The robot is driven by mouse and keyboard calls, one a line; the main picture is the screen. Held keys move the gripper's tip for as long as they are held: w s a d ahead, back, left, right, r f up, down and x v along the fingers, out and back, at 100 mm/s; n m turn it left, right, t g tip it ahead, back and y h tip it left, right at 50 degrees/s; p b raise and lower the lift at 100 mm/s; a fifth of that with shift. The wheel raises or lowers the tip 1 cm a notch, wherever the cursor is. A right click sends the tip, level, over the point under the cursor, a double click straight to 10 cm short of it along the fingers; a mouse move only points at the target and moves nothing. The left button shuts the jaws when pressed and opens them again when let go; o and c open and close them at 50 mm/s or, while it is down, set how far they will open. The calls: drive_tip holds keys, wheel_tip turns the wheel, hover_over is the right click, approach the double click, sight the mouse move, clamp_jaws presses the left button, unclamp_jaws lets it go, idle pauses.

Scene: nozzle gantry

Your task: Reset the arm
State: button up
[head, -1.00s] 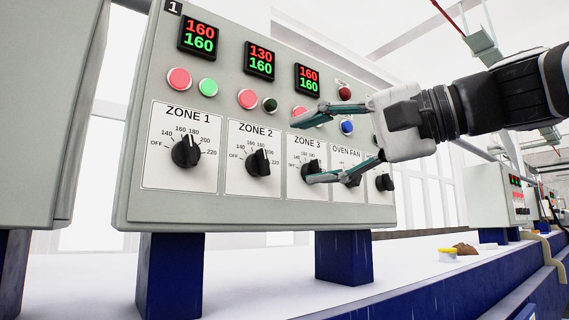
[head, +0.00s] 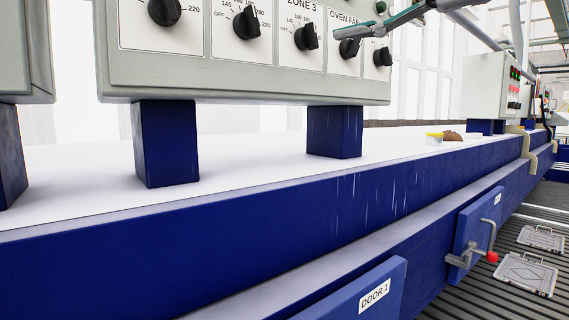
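My gripper (head: 382,26) is only partly in view at the top right. One grey and teal finger shows in front of the control panel (head: 230,78), its tip near the OVEN FAN knob (head: 349,47). The other finger and most of my arm are above the picture. A second ago both fingers were spread wide with nothing between them, and the visible finger keeps a similar pose. I cannot tell whether it touches the panel.
The panel stands on blue legs (head: 166,145) on a white surface with a blue edge. DOOR 1 (head: 370,290) is below. A second door with a red-knobbed handle (head: 490,257) is at right.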

drive_tip(key=s+d+f+n+g+h+p, duration=0.1)
drive_tip(key=s+d+f+h, duration=0.2)
drive_tip(key=f, duration=0.9)
drive_tip(key=s+d+f+n+g+h+p, duration=0.1)
drive_tip(key=s+f+h, duration=0.5)
drive_tip(key=f, duration=0.7)
drive_tip(key=s+d+f+n+g+h+p, duration=0.2)
drive_tip(key=s+d+f+h, duration=0.3)
drive_tip(key=f, duration=0.8)
drive_tip(key=shift+s+d+f+g+p, duration=0.15)
drive_tip(key=shift+s+d+g+p, duration=0.35)
drive_tip(key=shift+s, duration=0.4)
drive_tip(key=shift+a, duration=0.15)
